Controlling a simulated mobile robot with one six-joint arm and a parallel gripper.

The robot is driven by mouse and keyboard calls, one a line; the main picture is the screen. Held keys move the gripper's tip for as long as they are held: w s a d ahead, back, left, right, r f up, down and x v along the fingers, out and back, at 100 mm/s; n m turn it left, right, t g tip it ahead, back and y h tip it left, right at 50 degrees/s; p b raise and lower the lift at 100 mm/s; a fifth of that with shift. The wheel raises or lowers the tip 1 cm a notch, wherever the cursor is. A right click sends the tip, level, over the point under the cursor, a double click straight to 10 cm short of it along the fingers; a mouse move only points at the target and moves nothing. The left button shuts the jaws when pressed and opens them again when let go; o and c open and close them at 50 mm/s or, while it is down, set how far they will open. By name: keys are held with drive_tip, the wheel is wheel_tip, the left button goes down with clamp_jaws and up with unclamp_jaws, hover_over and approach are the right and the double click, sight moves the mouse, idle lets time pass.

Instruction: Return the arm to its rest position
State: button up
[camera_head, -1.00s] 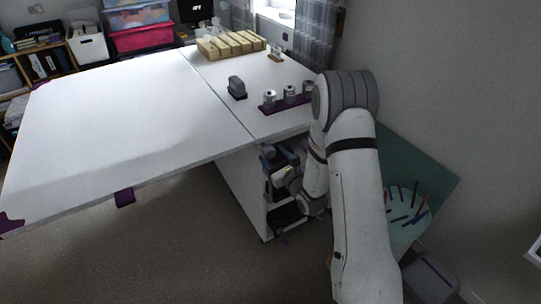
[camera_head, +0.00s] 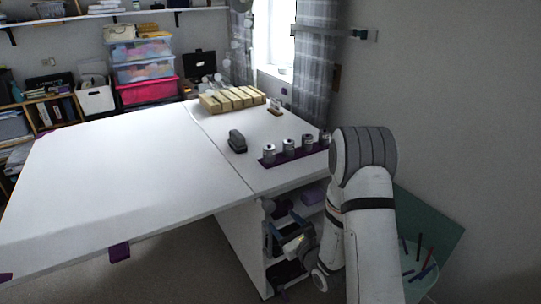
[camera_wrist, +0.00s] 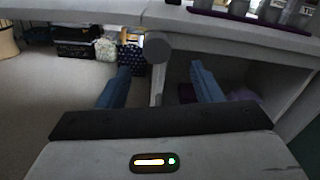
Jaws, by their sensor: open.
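My gripper (camera_head: 277,233) is in front of the open shelves under the right end of the white table (camera_head: 110,185), below the table top. A round grey knob (camera_wrist: 158,47) shows beyond and between the fingers. My arm is folded down at the right of the head view and hides part of the shelves.
On the table are a wooden slotted rack (camera_head: 232,99), a dark stapler-like object (camera_head: 237,141) and a purple strip (camera_head: 290,155) bearing several small jars. A green board (camera_head: 430,225) leans by the right wall. Open floor (camera_head: 175,270) lies at the front left.

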drive_tip(key=s+d+r+n+g+h+p, duration=0.2)
drive_tip(key=s+d+r+n+g+h, duration=0.15)
drive_tip(key=r+n, duration=0.35)
drive_tip(key=s+d+r+n+g+h+p, duration=0.1)
drive_tip(key=s+d+r+n+g+h, duration=0.2)
drive_tip(key=r+n, duration=0.4)
drive_tip(key=s+r+n+g+h+p, duration=0.1)
drive_tip(key=s+r+n+g, duration=0.2)
drive_tip(key=s+n, duration=0.4)
drive_tip(key=s+r+n+g+p, duration=0.1)
drive_tip(key=s+r+n+g, duration=0.3)
drive_tip(key=s, duration=1)
drive_tip(key=n, duration=0.3)
drive_tip(key=shift+s+d+r+h+p, duration=0.15)
drive_tip(key=shift+s+d+h+p, duration=0.1)
drive_tip(key=shift+s+h+p, duration=0.15)
